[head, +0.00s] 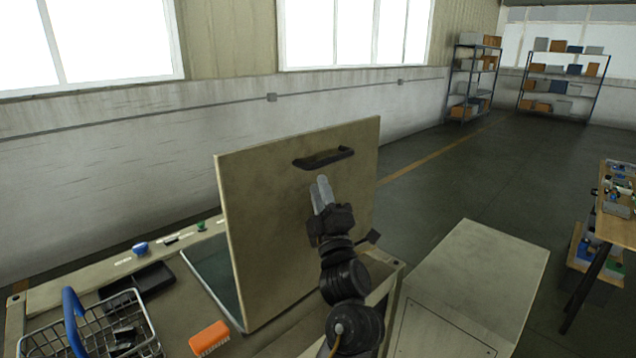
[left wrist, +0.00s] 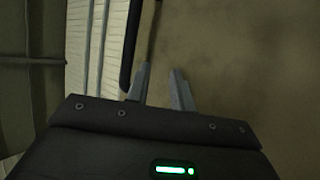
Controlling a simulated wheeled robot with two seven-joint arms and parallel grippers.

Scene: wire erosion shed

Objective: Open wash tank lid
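The wash tank lid (head: 275,235) is a beige panel standing steeply raised, close to upright, over the tank opening (head: 212,268). Its black bar handle (head: 323,158) is near the top edge of the face toward me. My left gripper (head: 321,192) is in front of that face, just below the handle. In the left wrist view the fingers (left wrist: 160,88) are apart with nothing seen between them. The dark handle (left wrist: 130,45) shows beside the left fingertip there; I cannot tell whether they touch. My right gripper is in neither view.
A beige cabinet (head: 475,280) stands right of the tank. Open floor lies behind it.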

